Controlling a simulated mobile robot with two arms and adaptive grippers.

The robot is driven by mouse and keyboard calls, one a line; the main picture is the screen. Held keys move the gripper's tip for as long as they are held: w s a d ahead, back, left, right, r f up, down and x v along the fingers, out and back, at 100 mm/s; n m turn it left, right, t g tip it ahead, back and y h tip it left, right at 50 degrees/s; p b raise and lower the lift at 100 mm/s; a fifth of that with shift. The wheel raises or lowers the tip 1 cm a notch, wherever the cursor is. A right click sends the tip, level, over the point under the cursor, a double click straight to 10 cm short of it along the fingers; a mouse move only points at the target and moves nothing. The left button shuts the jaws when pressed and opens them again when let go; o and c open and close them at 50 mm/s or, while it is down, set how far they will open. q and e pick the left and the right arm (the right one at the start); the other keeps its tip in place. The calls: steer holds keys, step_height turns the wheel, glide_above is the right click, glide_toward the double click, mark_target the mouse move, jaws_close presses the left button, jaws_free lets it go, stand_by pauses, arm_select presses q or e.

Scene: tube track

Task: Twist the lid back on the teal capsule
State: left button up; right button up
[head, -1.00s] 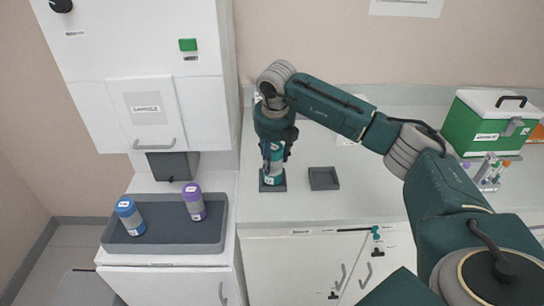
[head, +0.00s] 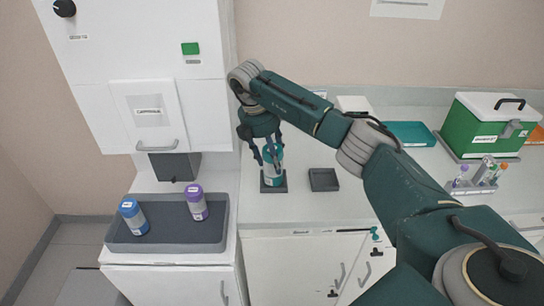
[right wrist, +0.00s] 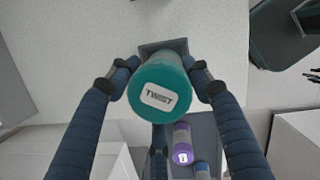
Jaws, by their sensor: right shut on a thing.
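The teal capsule (head: 272,174) stands upright in a small dark square holder (head: 282,188) on the counter in the head view. Its teal lid, marked TWIST, shows end-on in the right wrist view (right wrist: 163,92) and sits at the top of the capsule. My right gripper (head: 268,155) comes down from above, tilted, and is shut on the lid, with fingers on both sides of it in the right wrist view (right wrist: 161,78). Whether the lid is threaded tight cannot be seen. My left gripper is not in view.
An empty dark square dish (head: 323,180) is just right of the holder. A grey tray (head: 165,242) at left holds a blue capsule (head: 133,216) and a purple capsule (head: 195,202). A green cooler (head: 490,125) and a tube rack (head: 475,184) stand at right.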

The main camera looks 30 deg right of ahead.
steer(key=shift+m, duration=0.7)
steer(key=o, duration=1.4)
steer(key=shift+c, duration=0.2)
steer(key=shift+r, duration=0.3)
steer(key=v, duration=1.1)
steer(key=shift+w+r, duration=0.15)
steer(key=shift+r, duration=0.1)
